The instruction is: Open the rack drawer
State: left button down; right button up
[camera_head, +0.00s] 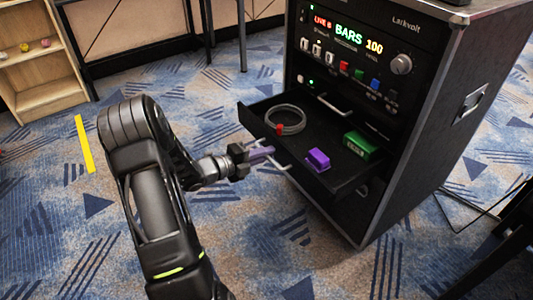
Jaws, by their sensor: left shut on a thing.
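The black equipment rack (432,130) stands right of centre with a lit control panel on its upper front. Its drawer (322,180) is pulled out towards the left front. Inside lie a grey coiled cable (291,114) with a red piece, a purple block (318,160) and a green box (361,146). My left gripper (268,154) is at the drawer's front edge, shut on the drawer handle (285,167). The fingers hide part of the handle. My right gripper is not in view.
A wooden shelf (45,95) stands at the far left. Black table legs (207,40) stand behind. A cable (465,222) and a dark object are at the lower right. The patterned carpet in front of the drawer is clear, with a yellow strip (85,143) on the left.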

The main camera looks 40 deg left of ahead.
pick_arm(q)
jog(key=c, duration=1.8)
grip_release()
jog(key=shift+o, duration=0.2)
jog(key=p+v, duration=0.1)
jog(key=v, duration=0.7)
jog(key=shift+w, duration=0.1)
